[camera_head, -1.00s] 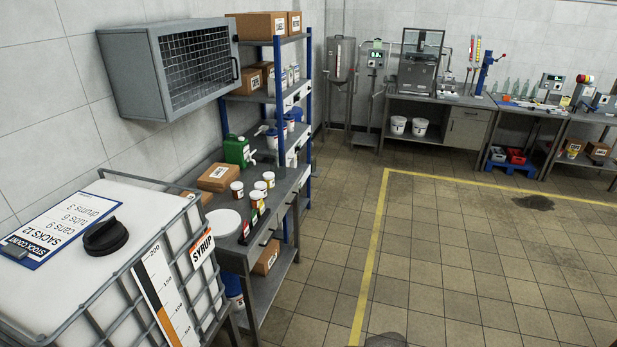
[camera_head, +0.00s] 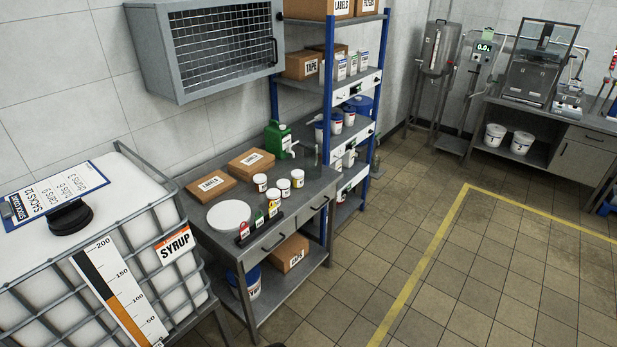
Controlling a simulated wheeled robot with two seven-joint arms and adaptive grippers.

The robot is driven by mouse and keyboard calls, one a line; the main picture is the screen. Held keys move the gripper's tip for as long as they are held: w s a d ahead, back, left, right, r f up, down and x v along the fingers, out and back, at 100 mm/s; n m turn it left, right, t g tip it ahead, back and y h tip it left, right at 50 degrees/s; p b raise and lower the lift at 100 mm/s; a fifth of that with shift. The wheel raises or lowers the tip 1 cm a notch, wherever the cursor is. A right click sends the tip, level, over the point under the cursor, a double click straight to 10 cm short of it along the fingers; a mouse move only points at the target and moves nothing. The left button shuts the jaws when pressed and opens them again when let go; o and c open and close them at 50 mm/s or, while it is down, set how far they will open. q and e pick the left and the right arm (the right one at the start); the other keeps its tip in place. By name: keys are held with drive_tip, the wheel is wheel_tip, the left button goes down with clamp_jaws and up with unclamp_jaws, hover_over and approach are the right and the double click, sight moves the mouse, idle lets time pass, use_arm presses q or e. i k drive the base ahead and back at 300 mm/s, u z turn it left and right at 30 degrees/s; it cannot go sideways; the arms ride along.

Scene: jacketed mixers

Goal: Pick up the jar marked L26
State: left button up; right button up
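Neither of my grippers is in view.
A white round disc (camera_head: 229,216), cardboard boxes (camera_head: 211,184) and a green canister (camera_head: 279,139) share the bench. A caged syrup tank (camera_head: 122,226) stands at the near left. A wire-fronted cabinet (camera_head: 208,47) hangs above. The tiled floor (camera_head: 440,270) to the right is clear.

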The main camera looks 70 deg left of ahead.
sight(298, 175)
drive_tip(key=u, duration=0.45)
drive_tip(key=i, duration=0.85)
drive_tip(key=u, duration=0.8)
